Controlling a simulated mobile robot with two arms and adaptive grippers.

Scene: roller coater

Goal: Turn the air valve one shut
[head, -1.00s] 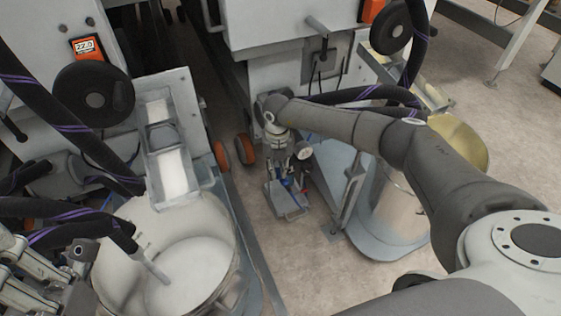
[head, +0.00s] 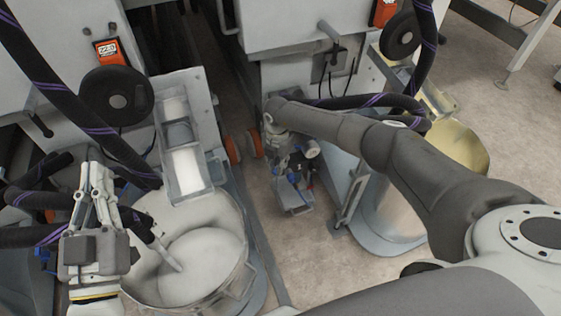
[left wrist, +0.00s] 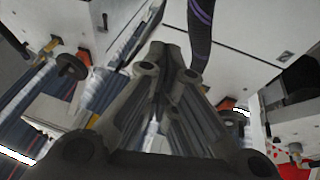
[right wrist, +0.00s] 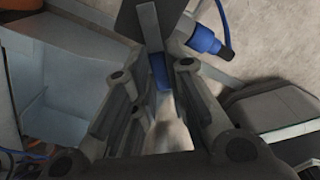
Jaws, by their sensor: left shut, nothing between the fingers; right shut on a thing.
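My right gripper (head: 292,172) reaches down to a small floor-standing pump unit (head: 296,202) between the two machines. In the right wrist view its fingers (right wrist: 155,92) are closed on a small blue part (right wrist: 160,72), which looks like the air valve handle. The fingers hide much of it, and its turned position is unclear. Another blue fitting (right wrist: 205,40) with a dark end lies just beyond, apart from the fingers. My left gripper (head: 97,175) is shut and empty, raised beside the left white pot. The left wrist view shows its fingers together (left wrist: 165,85).
A white open pot (head: 195,255) stands below a chute at left. A metal drum (head: 395,205) stands right of the pump unit. Dark hoses (head: 110,150) hang near my left gripper. Bare floor (head: 300,255) lies in front of the pump unit.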

